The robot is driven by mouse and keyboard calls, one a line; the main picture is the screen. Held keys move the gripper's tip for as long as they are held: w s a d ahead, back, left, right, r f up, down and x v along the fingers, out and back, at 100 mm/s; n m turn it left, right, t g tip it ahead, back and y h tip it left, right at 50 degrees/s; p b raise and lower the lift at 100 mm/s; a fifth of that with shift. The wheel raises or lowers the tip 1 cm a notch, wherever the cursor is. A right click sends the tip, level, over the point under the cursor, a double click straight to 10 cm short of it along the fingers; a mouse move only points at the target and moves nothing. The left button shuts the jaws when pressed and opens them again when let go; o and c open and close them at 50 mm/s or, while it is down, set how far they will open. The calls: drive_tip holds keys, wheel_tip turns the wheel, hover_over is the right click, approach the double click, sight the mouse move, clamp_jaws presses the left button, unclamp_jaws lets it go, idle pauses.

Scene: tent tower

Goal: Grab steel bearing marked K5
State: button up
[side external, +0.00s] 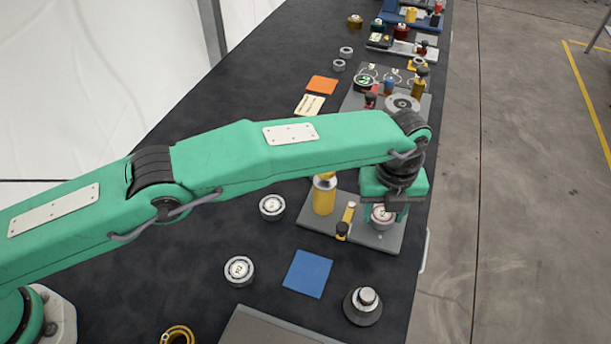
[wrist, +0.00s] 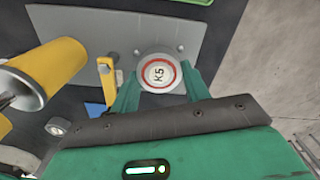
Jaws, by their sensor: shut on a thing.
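The steel bearing marked K5 (wrist: 159,73) shows in the wrist view as a round silver piece with a red ring and dark "K5" lettering. My gripper (wrist: 158,88) is shut on it, with one green finger on each side. In the side external view the bearing (side external: 381,214) shows under my gripper (side external: 383,205), over the grey plate (side external: 345,236). I cannot tell whether it touches the plate. The wrist view shows the plate (wrist: 205,40) around it too.
A yellow cylinder (side external: 323,195) and a yellow clamp (side external: 345,222) stand left of my gripper on the plate. Other bearings lie at the left (side external: 271,207) and front left (side external: 239,270). A blue square (side external: 307,273) lies flat, near a steel knob (side external: 363,306). Fixtures crowd the far table.

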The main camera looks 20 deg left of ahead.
wheel_tip(320, 180, up, 3)
drive_tip(key=shift+f, duration=0.15)
drive_tip(key=shift+s, duration=0.1)
drive_tip(key=s+d+r, duration=0.2)
drive_tip(key=s+r, duration=0.5)
drive_tip(key=s, duration=0.4)
drive_tip(key=shift+s, duration=0.15)
drive_tip(key=shift+a, duration=0.1)
idle(0.6)
